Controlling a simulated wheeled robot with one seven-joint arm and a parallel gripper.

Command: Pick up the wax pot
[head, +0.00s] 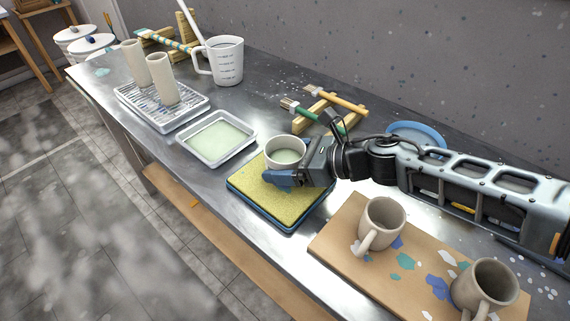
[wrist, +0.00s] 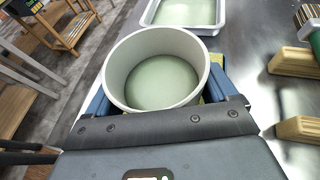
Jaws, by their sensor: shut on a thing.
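The wax pot (head: 285,143) is a small round off-white pot with pale green liquid inside. It is upright over the far part of a yellow sponge in a blue tray (head: 262,208). My gripper (head: 287,170) reaches in from the right and is shut on the wax pot, one blue finger on each side. The wrist view shows the wax pot (wrist: 115,66) between the fingers of my gripper (wrist: 158,92). The pot's underside is hidden, so I cannot tell whether it touches the sponge.
A shallow tray of pale green liquid (head: 216,138) lies just left. Brushes on a wooden rest (head: 318,115) stand behind. Two mugs (head: 382,222) (head: 484,286) stand on a spattered board (head: 335,240) at front right. A measuring jug (head: 225,62) and rack with cylinders (head: 165,104) are farther left.

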